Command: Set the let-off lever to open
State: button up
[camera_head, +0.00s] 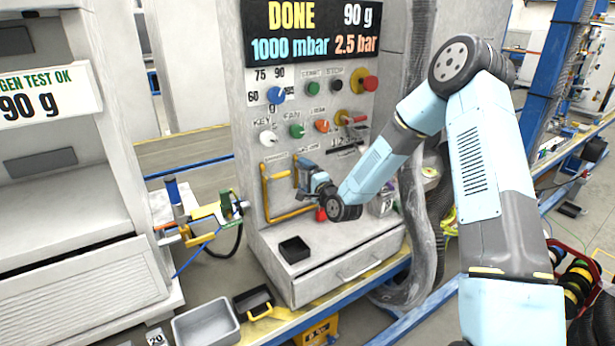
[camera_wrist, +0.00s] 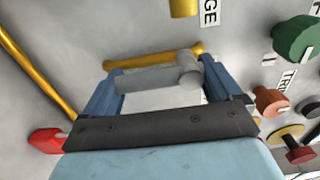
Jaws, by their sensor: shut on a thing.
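My gripper (camera_wrist: 160,85) is at the front of the grey panel, beside the yellow pipe frame. Its blue fingers stand on both sides of a grey lever (camera_wrist: 150,78) with a round hub at its right end in the wrist view, and are shut on it. This appears to be the let-off lever; no label for it is readable. In the head view my gripper (camera_head: 308,178) and wrist hide the lever. A yellow pipe (camera_wrist: 130,61) runs just behind the lever. A red part (camera_wrist: 46,140) lies left of the gripper in the wrist view.
Knobs, including a green one (camera_wrist: 295,38) and an orange one (camera_wrist: 270,101), are close on the right in the wrist view. The yellow frame (camera_head: 267,195) stands left of my gripper. A black tray (camera_head: 294,249) sits on the ledge below. The display (camera_head: 312,31) reads DONE.

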jog(key=shift+w+d+f, duration=0.1)
jog(key=shift+w+d, duration=0.1)
jog(key=shift+d, duration=0.05)
jog(key=o, duration=1.2)
jog(key=shift+c, duration=0.2)
jog(key=shift+a, duration=0.1)
jog(key=shift+s, duration=0.1)
jog(key=v, duration=1.3)
jog(key=shift+s+d, duration=0.25)
